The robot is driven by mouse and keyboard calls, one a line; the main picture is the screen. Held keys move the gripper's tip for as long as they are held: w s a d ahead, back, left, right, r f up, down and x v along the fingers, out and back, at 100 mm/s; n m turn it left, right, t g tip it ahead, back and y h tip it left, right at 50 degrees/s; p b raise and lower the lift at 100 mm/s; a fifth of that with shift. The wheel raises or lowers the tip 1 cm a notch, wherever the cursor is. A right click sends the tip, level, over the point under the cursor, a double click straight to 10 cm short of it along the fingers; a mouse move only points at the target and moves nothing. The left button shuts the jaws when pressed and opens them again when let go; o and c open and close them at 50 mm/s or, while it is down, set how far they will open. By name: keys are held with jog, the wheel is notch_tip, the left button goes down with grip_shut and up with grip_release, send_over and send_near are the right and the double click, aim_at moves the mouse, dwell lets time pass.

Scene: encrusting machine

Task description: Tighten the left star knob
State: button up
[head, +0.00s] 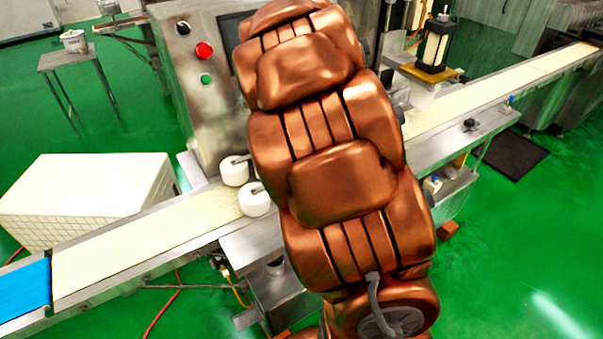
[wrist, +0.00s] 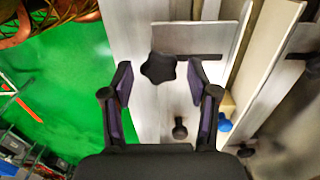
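A black star knob (wrist: 158,68) shows in the wrist view against a pale metal surface. My gripper (wrist: 161,80) is open, with one finger on each side of the knob. The fingers appear apart from it, with a visible gap on both sides, and nothing is held. I cannot tell how far the knob lies beyond the fingertips. In the head view my copper arm covers the middle of the machine and hides my gripper. A black knob (head: 470,124) shows there on the side of the right conveyor; I cannot tell if it is the same one.
A smaller black knob (wrist: 180,128) and a blue knob (wrist: 224,122) lie near my right finger in the wrist view. The conveyor (head: 150,245) runs past two white rollers (head: 255,199). A control panel (head: 205,75) stands behind. Green floor (head: 520,230) is open at right.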

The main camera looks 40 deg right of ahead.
dwell(0.3)
notch_tip(320, 180, up, 12)
dwell(0.6)
dwell(0.5)
jog(key=s+a+f+n+p, duration=0.1)
jog(key=s+a+n+p, duration=0.1)
jog(key=s+a+n, duration=0.4)
jog(key=s+a+f+n+g+p, duration=0.1)
jog(key=s+a+n+p, duration=0.1)
jog(key=s+a+n, duration=0.4)
jog(key=s+a+f+n+p, duration=0.1)
jog(key=s+a+n+p, duration=0.2)
jog(key=s+a+n, duration=0.3)
jog(key=shift+s+f+n+g, duration=0.1)
jog(key=shift+s+n+g, duration=0.15)
jog(key=shift+s, duration=1.05)
jog(key=shift+s+f+n+g, duration=0.15)
jog(key=shift+s+n, duration=0.1)
jog(key=shift+s, duration=1.05)
